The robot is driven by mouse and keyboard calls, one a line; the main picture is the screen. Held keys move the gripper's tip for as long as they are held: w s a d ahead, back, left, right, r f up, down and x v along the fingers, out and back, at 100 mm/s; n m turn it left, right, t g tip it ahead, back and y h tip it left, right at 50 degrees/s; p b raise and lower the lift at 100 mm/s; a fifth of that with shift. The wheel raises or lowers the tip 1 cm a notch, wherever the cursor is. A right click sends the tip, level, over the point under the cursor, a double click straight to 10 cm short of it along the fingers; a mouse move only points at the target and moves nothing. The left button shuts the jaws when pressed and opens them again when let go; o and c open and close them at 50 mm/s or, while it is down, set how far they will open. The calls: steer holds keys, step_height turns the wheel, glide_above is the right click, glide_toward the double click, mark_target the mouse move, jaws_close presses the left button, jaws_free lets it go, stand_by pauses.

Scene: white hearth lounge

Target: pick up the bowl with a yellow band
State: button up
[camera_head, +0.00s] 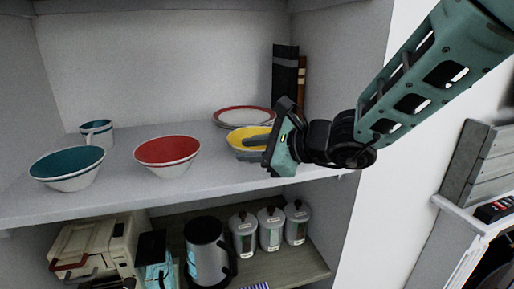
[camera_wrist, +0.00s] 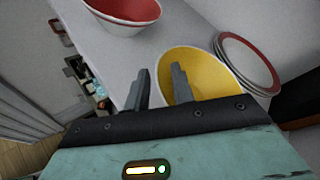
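The bowl with a yellow band (camera_head: 237,141) stands on the upper shelf, right of the red bowl, its yellow inside facing up. It is partly hidden behind my gripper (camera_head: 246,148) in the head view. In the wrist view the yellow bowl (camera_wrist: 205,68) lies just beyond the fingers. My gripper (camera_wrist: 160,85) is open, with a gap between its two fingers. The right finger overlaps the bowl's inside and the left finger is outside its left rim, so the near-left rim lies between them. I cannot tell whether either finger touches the bowl.
A red bowl (camera_head: 167,155), a teal bowl (camera_head: 67,168) and a mug (camera_head: 97,133) stand to the left on the shelf (camera_head: 205,187). Stacked plates (camera_head: 244,109) are behind the yellow bowl, with dark books (camera_head: 285,75) beyond. Canisters (camera_head: 270,229) and appliances fill the lower shelf.

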jaws_close()
